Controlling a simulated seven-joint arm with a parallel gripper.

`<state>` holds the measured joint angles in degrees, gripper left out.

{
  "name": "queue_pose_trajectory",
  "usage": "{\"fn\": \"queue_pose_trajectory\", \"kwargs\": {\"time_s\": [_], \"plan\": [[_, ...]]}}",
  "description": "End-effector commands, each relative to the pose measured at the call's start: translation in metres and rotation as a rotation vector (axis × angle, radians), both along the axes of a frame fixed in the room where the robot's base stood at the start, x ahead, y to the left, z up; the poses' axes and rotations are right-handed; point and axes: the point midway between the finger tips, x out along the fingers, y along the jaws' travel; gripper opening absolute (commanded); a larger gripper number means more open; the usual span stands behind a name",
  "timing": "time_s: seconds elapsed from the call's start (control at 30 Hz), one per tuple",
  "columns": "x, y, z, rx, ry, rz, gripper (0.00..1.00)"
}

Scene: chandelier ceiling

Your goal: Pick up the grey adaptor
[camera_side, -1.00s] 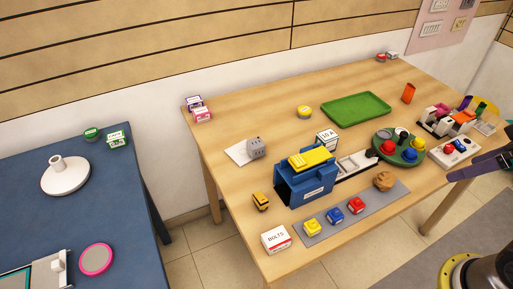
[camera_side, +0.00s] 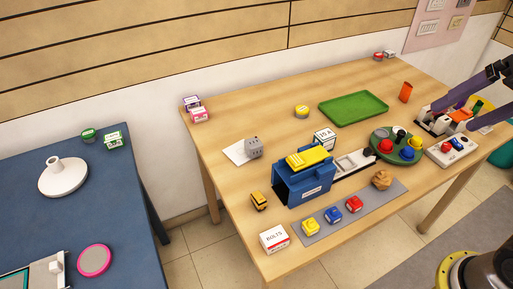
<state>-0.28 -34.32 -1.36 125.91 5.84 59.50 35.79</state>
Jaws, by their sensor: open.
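The grey adaptor (camera_side: 254,147) is a small grey block with dark holes in its faces. It sits on a white sheet (camera_side: 235,153) on the left half of the wooden table. My gripper (camera_side: 451,117) reaches in from the right edge with two long purple-grey fingers spread apart. It is open and appears empty, over the crowded right end of the table, far from the adaptor. Part of the gripper is cut off by the picture edge.
A blue bin (camera_side: 303,185) with a yellow object on top stands just right of and in front of the adaptor. The table behind the adaptor is clear.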

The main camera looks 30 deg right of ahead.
Motion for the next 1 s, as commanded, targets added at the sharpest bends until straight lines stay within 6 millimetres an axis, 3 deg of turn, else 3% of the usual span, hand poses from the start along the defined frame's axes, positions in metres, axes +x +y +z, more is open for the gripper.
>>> {"fn": "queue_pose_trajectory", "kwargs": {"time_s": [0.23, 0.5, 0.77, 1.0], "plan": [[0.081, 0.021, 0.049, 0.23, 0.083, -0.246, 0.93], [0.182, 0.048, 0.063, 0.425, 0.217, -0.472, 0.93], [0.275, 0.076, 0.03, 0.541, 0.362, -0.638, 0.93], [0.347, 0.102, -0.037, 0.587, 0.495, -0.739, 0.93]]}}
